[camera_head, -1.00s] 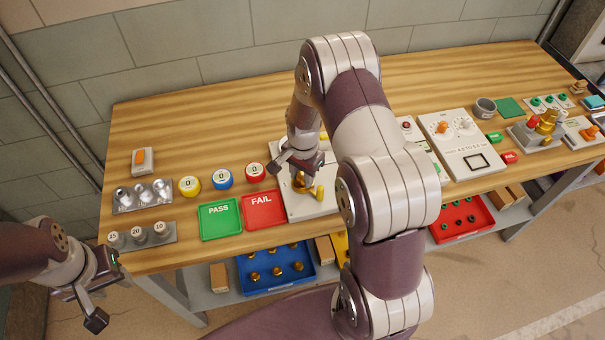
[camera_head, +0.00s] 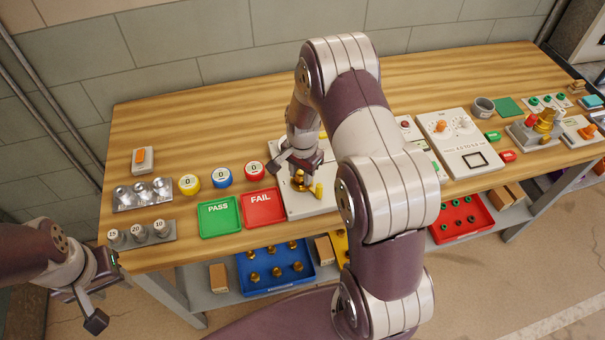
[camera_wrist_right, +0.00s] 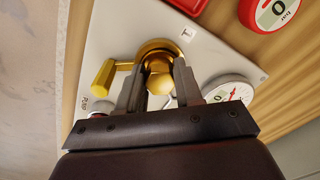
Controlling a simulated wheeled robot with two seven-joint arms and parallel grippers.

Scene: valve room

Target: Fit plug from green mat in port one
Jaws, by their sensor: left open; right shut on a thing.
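My right gripper (camera_head: 301,170) is shut on a brass hex-headed plug (camera_wrist_right: 158,84) at the white test panel. In the right wrist view its fingers (camera_wrist_right: 158,92) grip both sides of the plug. The plug is over or in a round brass port (camera_wrist_right: 161,50), with a label like "1" beside it. The fingers and plug cover part of the port, so I cannot tell how deep the plug sits. The small green mat (camera_head: 509,107) at the back right looks bare. My left gripper (camera_head: 99,293) is open and empty, off the table's front left corner.
A yellow lever (camera_wrist_right: 104,77) stands close beside the port, and a dial gauge (camera_wrist_right: 229,91) is on the other side. Green PASS (camera_head: 220,217) and red FAIL (camera_head: 263,208) trays lie left of the panel. My right arm hides part of the table.

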